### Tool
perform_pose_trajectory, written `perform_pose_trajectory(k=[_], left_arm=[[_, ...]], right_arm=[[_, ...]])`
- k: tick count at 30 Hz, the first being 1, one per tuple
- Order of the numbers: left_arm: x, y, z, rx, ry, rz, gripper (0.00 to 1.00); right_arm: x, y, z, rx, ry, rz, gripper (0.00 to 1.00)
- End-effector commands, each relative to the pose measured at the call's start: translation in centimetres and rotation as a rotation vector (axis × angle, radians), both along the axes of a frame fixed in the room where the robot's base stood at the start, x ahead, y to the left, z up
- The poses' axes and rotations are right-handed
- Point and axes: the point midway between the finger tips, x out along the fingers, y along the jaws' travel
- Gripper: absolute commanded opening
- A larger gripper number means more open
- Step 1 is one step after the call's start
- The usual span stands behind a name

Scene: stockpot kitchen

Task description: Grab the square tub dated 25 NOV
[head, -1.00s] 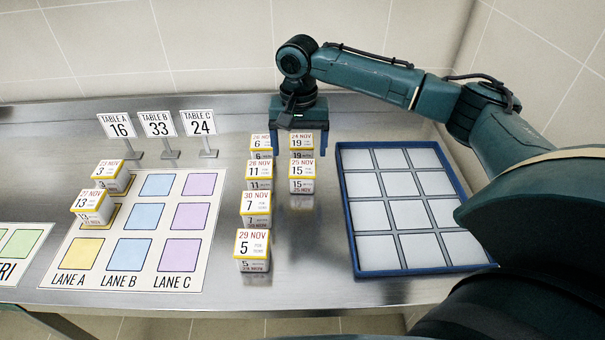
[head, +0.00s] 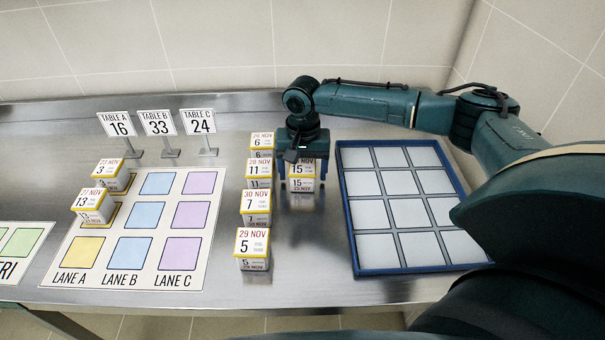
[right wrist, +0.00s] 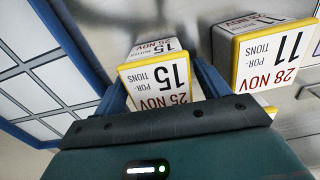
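The square tub dated 25 NOV (head: 302,183) has a white body and a yellow-edged lid marked 15. It stands on the counter in the right column of tubs. It also shows in the right wrist view (right wrist: 157,79), with its lid facing the camera. My right gripper (head: 301,172) is lowered over it from behind. In the right wrist view its blue fingers (right wrist: 162,92) stand on either side of the tub, with little gap; firm contact does not show. The gripper hides the 24 NOV tub behind. My left gripper is out of view.
A column of tubs stands close on the left: 26 NOV (head: 261,141), 28 NOV (head: 259,171), 30 NOV (head: 256,207) and 29 NOV (head: 252,247). A blue-rimmed divided tray (head: 346,205) lies empty on the right. A lane mat (head: 215,235) with two tubs is at left.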

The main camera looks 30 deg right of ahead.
Motion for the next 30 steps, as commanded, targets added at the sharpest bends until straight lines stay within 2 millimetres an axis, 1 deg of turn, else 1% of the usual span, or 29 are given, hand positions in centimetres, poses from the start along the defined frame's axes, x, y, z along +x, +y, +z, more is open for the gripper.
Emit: perform_pose_trajectory(k=[1,2,15,17,23,25,28,30], left_arm=[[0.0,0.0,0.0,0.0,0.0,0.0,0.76],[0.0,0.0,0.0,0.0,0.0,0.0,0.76],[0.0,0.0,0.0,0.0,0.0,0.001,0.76],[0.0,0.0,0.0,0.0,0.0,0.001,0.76],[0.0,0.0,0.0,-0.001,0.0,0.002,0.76],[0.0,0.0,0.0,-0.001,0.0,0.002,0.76],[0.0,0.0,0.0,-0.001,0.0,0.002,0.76],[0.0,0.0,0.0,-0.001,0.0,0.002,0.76]], right_arm=[[0.0,0.0,0.0,0.0,0.0,0.0,0.7],[0.0,0.0,0.0,0.0,0.0,0.0,0.68],[0.0,0.0,0.1,0.001,-0.001,0.0,0.32],[0.0,0.0,0.1,0.0,-0.001,0.0,0.28],[0.1,0.0,0.2,0.001,-0.002,0.0,0.28],[0.1,0.0,0.5,0.001,-0.002,0.0,0.28],[0.1,0.1,1.9,0.003,-0.004,0.001,0.28],[0.1,0.1,3.2,0.002,-0.005,0.001,0.28]])
